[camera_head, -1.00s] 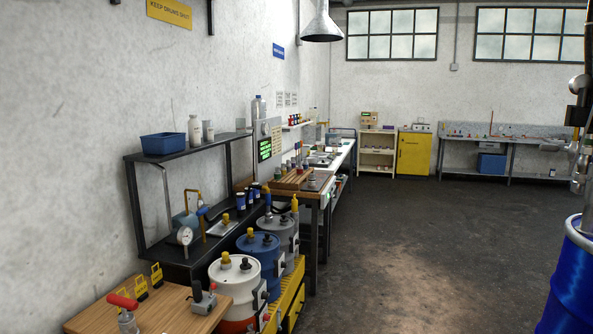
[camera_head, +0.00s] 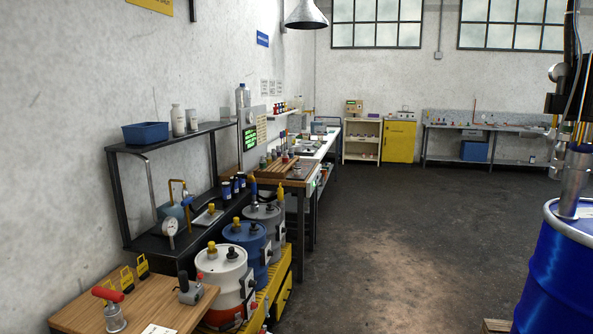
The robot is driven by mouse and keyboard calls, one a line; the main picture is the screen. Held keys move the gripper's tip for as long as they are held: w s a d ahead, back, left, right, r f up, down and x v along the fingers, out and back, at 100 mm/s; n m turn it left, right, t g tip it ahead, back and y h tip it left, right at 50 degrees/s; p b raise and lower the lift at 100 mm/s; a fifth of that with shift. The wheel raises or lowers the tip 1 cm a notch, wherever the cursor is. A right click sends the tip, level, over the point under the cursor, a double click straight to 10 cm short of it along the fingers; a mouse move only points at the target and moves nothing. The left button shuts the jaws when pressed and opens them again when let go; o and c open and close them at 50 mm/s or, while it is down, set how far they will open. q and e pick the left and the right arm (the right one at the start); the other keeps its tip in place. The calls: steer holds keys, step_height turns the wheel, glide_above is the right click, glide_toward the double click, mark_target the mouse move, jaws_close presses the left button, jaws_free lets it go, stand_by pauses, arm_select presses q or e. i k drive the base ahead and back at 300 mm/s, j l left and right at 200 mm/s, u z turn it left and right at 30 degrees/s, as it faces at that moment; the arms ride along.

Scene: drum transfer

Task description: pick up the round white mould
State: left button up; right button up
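I cannot make out a round white mould for certain in the head view. Small pale items stand on the cream shelf unit (camera_head: 362,140) against the far wall, but they are too small to tell apart. Neither of my grippers is in view.
A blue drum (camera_head: 553,275) stands close at the right with a metal pipe fitting above it. On the left are a wooden table (camera_head: 150,303), a black shelf rack (camera_head: 150,143) and several drums (camera_head: 222,268) on a yellow base. Dark floor (camera_head: 405,240) lies open in the middle.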

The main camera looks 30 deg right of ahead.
mark_target(298, 169)
steer(key=i+l+z, duration=0.8)
steer(key=i+z, duration=0.2)
steer(key=i+l+z, duration=0.1)
steer(key=i+z, duration=0.35)
steer(key=i, duration=1)
steer(key=i+u, duration=0.2)
steer(key=i, duration=0.25)
steer(key=i+l+u, duration=0.2)
steer(key=i, duration=0.25)
steer(key=i+l+u, duration=0.2)
steer(key=i, duration=0.25)
steer(key=i+l+u, duration=0.15)
steer(key=u, duration=0.25)
steer(key=i+l+u, duration=0.3)
steer(key=u, duration=0.15)
steer(key=i+l+u, duration=0.25)
steer(key=u, duration=0.15)
steer(key=i+l+u, duration=0.1)
steer(key=l+u, duration=0.3)
steer(key=i+l+u, duration=0.1)
steer(key=l+u, duration=0.75)
steer(key=l, duration=0.35)
steer(key=k+l+u, duration=0.1)
steer(key=l+u, duration=0.3)
steer(key=l, duration=0.35)
